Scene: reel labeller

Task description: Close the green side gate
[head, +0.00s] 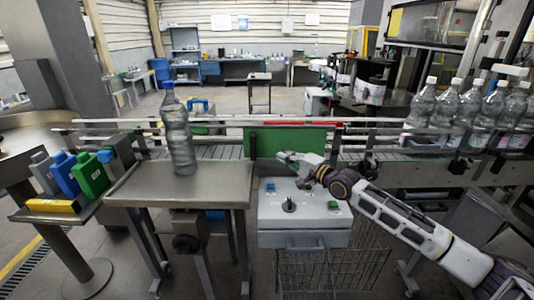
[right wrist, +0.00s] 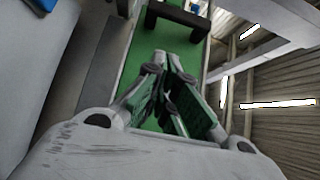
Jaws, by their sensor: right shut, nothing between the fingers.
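The green side gate (head: 300,139) is an upright green panel at the near side of the conveyor, in the middle of the head view. A dark upright post stands at its left end. My right gripper (head: 281,157) is shut and empty in front of the panel's lower left part. In the right wrist view, the shut fingertips (right wrist: 174,56) lie over the green panel (right wrist: 142,45), close to a black bar-like part (right wrist: 180,18) on it. I cannot tell whether the fingers touch the panel. My left gripper is not in view.
A grey control box (head: 303,218) with buttons and a knob sits below my right gripper. A clear bottle (head: 178,135) stands on the metal table (head: 135,188) at left. Coloured containers (head: 90,175) stand farther left. Several bottles (head: 455,105) line the conveyor at right.

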